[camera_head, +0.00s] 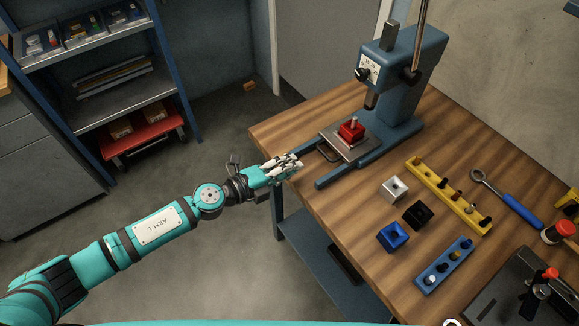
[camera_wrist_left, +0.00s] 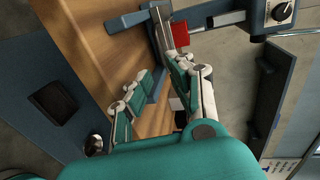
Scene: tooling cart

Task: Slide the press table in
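The press table (camera_head: 337,138) is a flat grey plate on the rails of the blue press (camera_head: 405,85). A red block (camera_head: 351,130) with a short pin sits on it; the block also shows in the wrist view (camera_wrist_left: 181,33). A dark loop handle (camera_head: 326,153) sticks out from the plate's front edge. The plate stands out in front of the press column. My left gripper (camera_head: 299,163) is at the table's near left edge, just short of the handle and apart from it. Its fingers are spread with a gap between them in the wrist view (camera_wrist_left: 163,92). My right gripper is not in view.
White (camera_head: 395,188), black (camera_head: 417,214) and blue (camera_head: 393,236) blocks stand right of the press. A yellow rack (camera_head: 447,195), a blue rack (camera_head: 443,265) and a blue-handled wrench (camera_head: 507,200) lie beyond. Bare wood (camera_head: 325,215) lies in front of the rails.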

